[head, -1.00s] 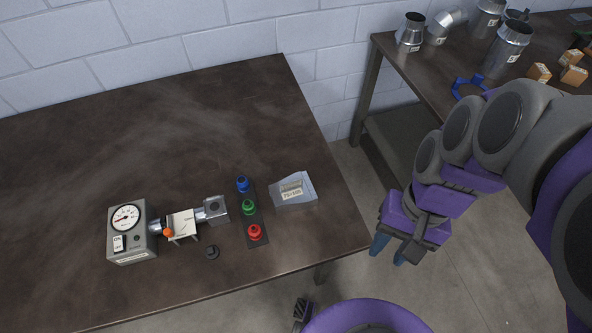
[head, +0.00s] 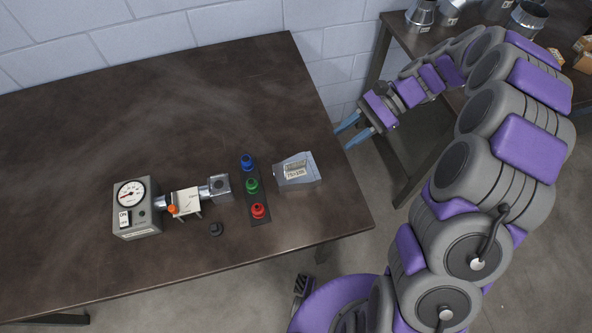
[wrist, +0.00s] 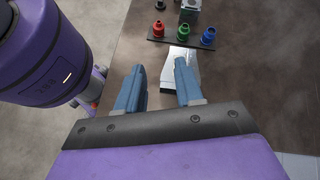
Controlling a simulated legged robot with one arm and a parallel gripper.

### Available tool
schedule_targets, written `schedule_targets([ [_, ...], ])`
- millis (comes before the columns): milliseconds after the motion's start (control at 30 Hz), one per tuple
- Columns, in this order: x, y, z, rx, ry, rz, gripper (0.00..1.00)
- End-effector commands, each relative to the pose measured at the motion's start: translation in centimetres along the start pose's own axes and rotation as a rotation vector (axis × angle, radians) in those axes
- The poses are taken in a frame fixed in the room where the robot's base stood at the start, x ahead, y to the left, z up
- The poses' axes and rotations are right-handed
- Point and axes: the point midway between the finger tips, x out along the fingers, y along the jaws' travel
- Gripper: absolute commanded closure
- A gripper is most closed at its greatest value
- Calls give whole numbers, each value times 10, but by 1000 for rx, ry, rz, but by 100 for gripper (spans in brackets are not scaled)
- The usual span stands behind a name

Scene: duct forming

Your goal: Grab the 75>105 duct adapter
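The duct adapter (head: 297,171) is a silvery tapered piece with a white label that appears to read 75>105. It lies on the dark brown table near its right edge. In the wrist view the adapter (wrist: 179,53) is partly hidden behind the right finger. My gripper (head: 343,137) is open and empty, with blue fingers apart, just above and to the right of the adapter in the head view. In the wrist view my gripper (wrist: 159,66) points toward the table edge, with the adapter ahead and to the right. It does not touch the adapter.
A button strip (head: 254,190) with blue, green and red knobs lies just left of the adapter. A gauge box (head: 136,208), a clamp-like fixture (head: 186,202) and a small black knob (head: 216,229) are farther left. Metal ducts (head: 421,13) stand on another table. The table's far left is clear.

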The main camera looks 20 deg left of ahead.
Motion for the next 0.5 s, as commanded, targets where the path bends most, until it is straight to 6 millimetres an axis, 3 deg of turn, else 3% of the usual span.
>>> schedule_targets([
  [200,7,-19,-60,139,-104,-66,64],
  [500,13,-26,-110,253,-176,-115,64],
])
